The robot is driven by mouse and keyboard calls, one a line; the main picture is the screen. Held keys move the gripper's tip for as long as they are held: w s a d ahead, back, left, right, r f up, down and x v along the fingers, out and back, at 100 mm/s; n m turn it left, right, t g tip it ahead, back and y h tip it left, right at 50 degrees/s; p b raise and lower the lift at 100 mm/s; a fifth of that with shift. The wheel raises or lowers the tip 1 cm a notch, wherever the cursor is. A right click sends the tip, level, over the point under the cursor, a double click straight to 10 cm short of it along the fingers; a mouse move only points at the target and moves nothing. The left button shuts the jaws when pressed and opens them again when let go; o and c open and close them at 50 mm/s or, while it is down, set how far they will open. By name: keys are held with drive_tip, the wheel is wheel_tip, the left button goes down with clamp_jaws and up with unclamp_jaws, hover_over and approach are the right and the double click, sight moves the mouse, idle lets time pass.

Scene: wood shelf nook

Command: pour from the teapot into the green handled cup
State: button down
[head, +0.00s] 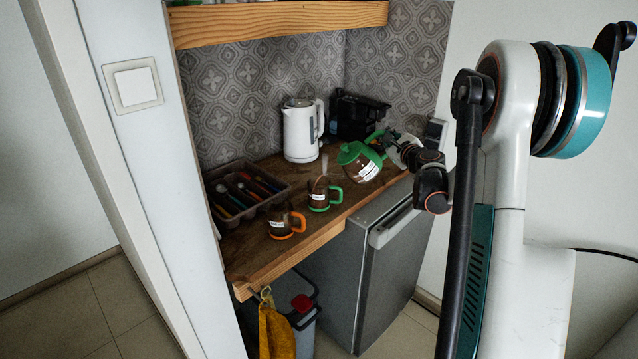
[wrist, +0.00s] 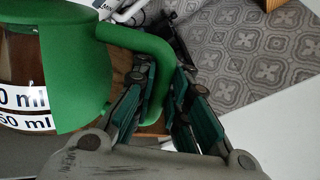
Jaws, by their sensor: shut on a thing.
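The teapot (head: 350,153), green with a glass body and white label, is tilted toward the left above the counter. My gripper (head: 392,142) is at its right side, shut on its green handle. In the wrist view the teapot (wrist: 75,65) fills the left, and the fingers of my gripper (wrist: 163,95) sit on both sides of the handle. The green handled cup (head: 318,197) stands upright on the counter, left of and below the teapot. A pale streak shows just above this cup; I cannot tell whether it is the spout or liquid. The cup's fill level is unclear.
An orange handled cup (head: 279,224) stands nearer the front edge, left of the green one. A cutlery tray (head: 262,205) lies at the left. A white kettle (head: 300,131) and a black machine (head: 357,117) stand behind. A shelf (head: 280,22) hangs above the wooden counter (head: 252,262).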

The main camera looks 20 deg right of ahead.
drive_tip(key=shift+a+r, duration=0.15)
drive_tip(key=shift+r, duration=0.05)
idle(0.5)
